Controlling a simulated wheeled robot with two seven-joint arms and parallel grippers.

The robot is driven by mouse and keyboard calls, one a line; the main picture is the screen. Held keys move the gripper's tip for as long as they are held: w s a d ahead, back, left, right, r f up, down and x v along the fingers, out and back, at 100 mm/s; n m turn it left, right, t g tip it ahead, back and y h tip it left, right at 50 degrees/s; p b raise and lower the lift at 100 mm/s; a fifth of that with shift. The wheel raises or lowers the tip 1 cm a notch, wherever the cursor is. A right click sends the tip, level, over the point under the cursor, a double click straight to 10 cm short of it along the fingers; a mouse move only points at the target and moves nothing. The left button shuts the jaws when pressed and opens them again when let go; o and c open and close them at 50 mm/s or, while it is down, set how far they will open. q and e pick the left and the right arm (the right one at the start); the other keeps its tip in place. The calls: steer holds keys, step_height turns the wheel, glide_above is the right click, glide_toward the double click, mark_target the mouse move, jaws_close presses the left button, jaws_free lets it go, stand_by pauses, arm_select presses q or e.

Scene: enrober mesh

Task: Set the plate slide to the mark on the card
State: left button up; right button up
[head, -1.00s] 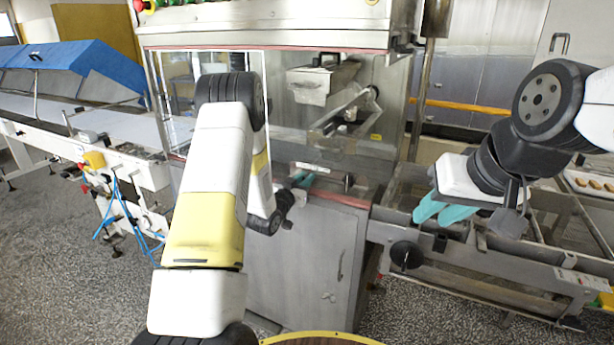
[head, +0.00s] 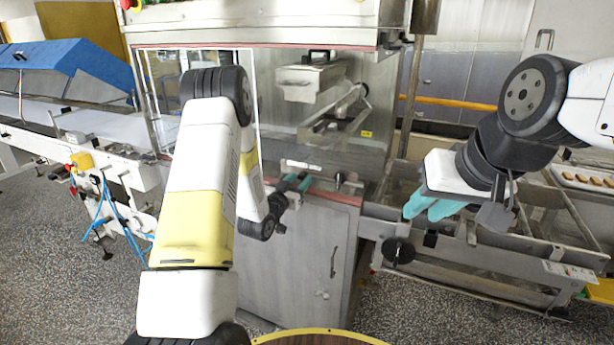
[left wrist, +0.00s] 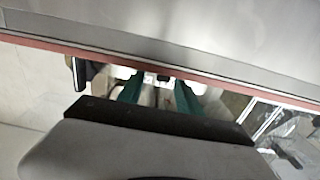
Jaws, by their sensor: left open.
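My left gripper (head: 297,183) is open, its teal fingers at the red-edged front ledge of the machine. In the left wrist view the two fingers (left wrist: 160,92) stand apart, with a small dark part (left wrist: 163,78) and pale pieces seen between and beyond them. A small white strip (head: 300,165), perhaps the card, lies on the ledge just behind the fingers. The plate slide and its mark are too small to make out. A dark upright knob (head: 340,178) stands right of the fingers. My right gripper (head: 432,207) hangs at the right, away from the ledge; its finger gap is unclear.
A clear guard panel (head: 205,105) stands behind my left arm. A metal box with a black handle (head: 310,78) sits inside the machine. The cabinet (head: 300,260) is below the ledge. A dark handwheel (head: 398,251) and an open frame conveyor are below my right gripper.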

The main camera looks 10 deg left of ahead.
arm_select(q)
steer(key=v, duration=0.5)
steer(key=shift+s+a, duration=0.15)
steer(key=shift+s, duration=0.2)
steer(key=shift+r, duration=0.1)
steer(key=s+a+r+n+g+y, duration=0.1)
steer(key=s+a+r+g+y, duration=0.2)
steer(key=r, duration=0.4)
steer(key=s+r+n+g+y, duration=0.1)
steer(key=s+r+g, duration=0.1)
steer(key=s+r, duration=0.35)
steer(key=s+d+r+g, duration=0.1)
steer(key=s+r+g, duration=0.2)
steer(key=s, duration=0.9)
steer(key=s+d+r+n+g, duration=0.1)
steer(key=s+r+g, duration=0.2)
steer(key=s, duration=1)
steer(key=shift+s+d+r+h, duration=0.15)
steer(key=shift+s+d+h, duration=0.1)
steer(key=shift+h, duration=0.05)
